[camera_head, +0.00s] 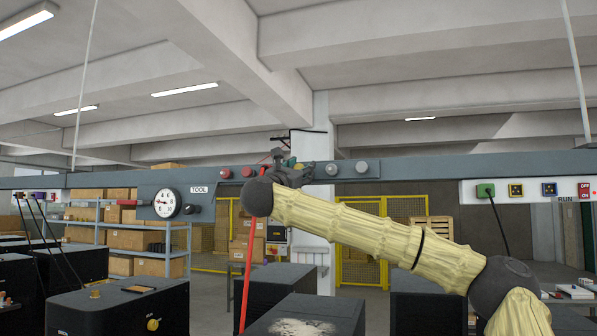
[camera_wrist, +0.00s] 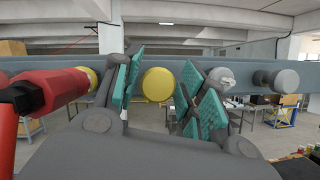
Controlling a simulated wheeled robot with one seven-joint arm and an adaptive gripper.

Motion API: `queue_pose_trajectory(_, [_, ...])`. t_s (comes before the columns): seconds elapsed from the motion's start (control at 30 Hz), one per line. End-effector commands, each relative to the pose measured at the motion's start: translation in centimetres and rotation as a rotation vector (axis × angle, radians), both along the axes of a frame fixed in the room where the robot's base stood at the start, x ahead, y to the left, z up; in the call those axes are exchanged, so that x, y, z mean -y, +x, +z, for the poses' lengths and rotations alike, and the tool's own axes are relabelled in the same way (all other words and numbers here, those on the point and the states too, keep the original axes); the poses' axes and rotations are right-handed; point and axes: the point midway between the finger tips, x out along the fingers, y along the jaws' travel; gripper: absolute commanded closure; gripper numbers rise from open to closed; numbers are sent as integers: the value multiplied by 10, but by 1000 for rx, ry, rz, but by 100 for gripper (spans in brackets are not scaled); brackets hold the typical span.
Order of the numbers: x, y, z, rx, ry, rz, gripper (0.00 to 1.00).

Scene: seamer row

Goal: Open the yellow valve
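A round yellow knob (camera_wrist: 158,84) on the grey overhead beam shows in the wrist view; I take it to be the yellow valve. My gripper (camera_wrist: 161,67) is open, with teal pads on either side of the knob. A gap shows on both sides, so the pads do not appear to close on it. In the head view my gripper (camera_head: 283,160) is up at the beam and covers most of the knob. Whether the fingertips reach past its face is unclear.
The beam (camera_head: 420,170) runs across the view. A red fitting (camera_wrist: 50,90) with a red hose is close on the left, in front of another yellow part (camera_wrist: 88,78). Grey knobs (camera_wrist: 283,80) are on the right. A gauge (camera_head: 167,203) hangs further left; black machines (camera_head: 120,308) stand below.

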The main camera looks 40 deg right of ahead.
Motion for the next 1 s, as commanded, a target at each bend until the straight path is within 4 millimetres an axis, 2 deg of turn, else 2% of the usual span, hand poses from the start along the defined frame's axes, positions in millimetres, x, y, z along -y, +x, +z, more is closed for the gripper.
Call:
queue_pose_trajectory(0.47, [-9, -3, -3, 0, -1, 3, 49])
queue_pose_trajectory(1.0, [-82, -42, -37, -1, -2, 4, 49])
